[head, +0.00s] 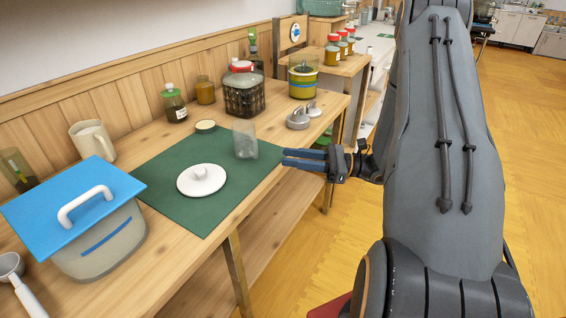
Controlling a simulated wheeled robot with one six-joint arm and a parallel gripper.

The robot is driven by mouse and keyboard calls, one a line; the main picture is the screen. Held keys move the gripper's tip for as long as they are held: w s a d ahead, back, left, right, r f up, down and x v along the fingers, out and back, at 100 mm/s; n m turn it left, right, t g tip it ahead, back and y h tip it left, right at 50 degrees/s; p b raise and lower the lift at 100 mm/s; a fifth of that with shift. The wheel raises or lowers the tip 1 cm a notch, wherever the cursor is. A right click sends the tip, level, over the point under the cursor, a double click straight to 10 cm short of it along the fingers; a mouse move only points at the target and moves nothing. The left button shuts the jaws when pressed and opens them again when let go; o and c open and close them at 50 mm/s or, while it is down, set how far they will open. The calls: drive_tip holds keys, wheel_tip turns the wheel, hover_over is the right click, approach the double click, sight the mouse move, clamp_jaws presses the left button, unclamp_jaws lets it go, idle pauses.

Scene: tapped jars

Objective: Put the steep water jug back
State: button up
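A cream jug with a handle (92,141) stands upright at the back left of the wooden bench, behind the blue-lidded tub. It is the only handled jug I can make out, and I cannot tell what is in it. My gripper (284,158) is over the bench's front edge, right of the green mat (180,160). Its two blue fingers point left and look slightly apart, with nothing between them. A clear grey beaker (245,140) stands on the mat, left of the fingertips and apart from them. The jug is far to the left of my gripper.
The blue-lidded tub (100,240) fills the front left. A large dark-filled jar (244,92), a yellow-green pot (303,78) and metal weights (300,118) stand further back.

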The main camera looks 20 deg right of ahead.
drive_tip(key=s+a+r+n+g+h, duration=0.1)
drive_tip(key=s+a+n+g+h, duration=0.3)
drive_tip(key=s+a+n+g, duration=0.55)
drive_tip(key=s+r+n+h, duration=0.2)
drive_tip(key=s+n+h, duration=0.8)
drive_tip(key=n+h, duration=0.3)
drive_tip(key=shift+r+t, duration=0.3)
drive_tip(key=shift+t, duration=0.05)
drive_tip(key=shift+a+n, duration=0.1)
drive_tip(key=shift+n, duration=0.15)
drive_tip(key=shift+s+a+r+p, duration=0.1)
drive_tip(key=shift+a+r+p, duration=0.05)
drive_tip(key=shift+a+p, duration=0.2)
